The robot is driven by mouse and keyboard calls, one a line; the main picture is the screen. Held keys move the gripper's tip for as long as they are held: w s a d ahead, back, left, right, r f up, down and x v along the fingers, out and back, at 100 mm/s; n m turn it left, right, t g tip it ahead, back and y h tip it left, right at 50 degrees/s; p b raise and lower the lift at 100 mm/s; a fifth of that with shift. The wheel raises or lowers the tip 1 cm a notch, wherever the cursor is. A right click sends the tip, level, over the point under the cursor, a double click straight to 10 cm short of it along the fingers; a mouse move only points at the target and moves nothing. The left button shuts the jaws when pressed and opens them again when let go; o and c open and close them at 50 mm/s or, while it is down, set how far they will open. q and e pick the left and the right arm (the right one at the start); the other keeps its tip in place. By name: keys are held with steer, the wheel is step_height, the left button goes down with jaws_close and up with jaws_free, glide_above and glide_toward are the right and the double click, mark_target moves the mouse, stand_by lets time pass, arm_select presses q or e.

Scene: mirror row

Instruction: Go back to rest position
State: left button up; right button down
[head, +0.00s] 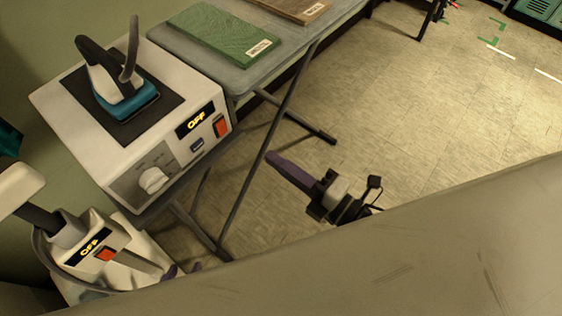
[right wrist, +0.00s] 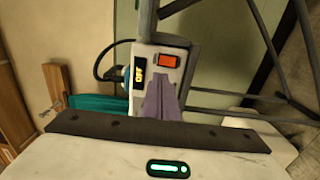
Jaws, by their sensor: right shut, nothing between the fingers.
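My right gripper (head: 272,158) is shut and empty in the head view. Its purple fingers point up and left, above the floor, apart from the table. They also show in the right wrist view (right wrist: 160,98), shut, in front of a white device (right wrist: 180,50) with an OFF display and a red switch.
A white box (head: 65,95) with an OFF display, knob and red switch carries a teal iron (head: 132,103). A grey table (head: 240,80) holds a green board (head: 213,32) and a brown board (head: 290,8). A large grey panel (head: 400,265) fills the foreground. Floor is clear at right.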

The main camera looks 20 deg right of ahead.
steer(key=shift+s+d, duration=0.1)
steer(key=shift+s, duration=0.1)
steer(key=shift+f, duration=0.1)
stand_by(0.4)
steer(key=s+d+f+m+g+h, duration=0.3)
steer(key=s+f+m, duration=0.2)
steer(key=f+m, duration=0.4)
steer(key=s+d+f+m+g+h, duration=0.3)
steer(key=f+m, duration=0.6)
steer(key=m, duration=0.4)
steer(key=shift+s+g+h, duration=0.4)
steer(key=shift+s+h, duration=0.2)
steer(key=shift+s, duration=0.6)
steer(key=shift+d, duration=0.1)
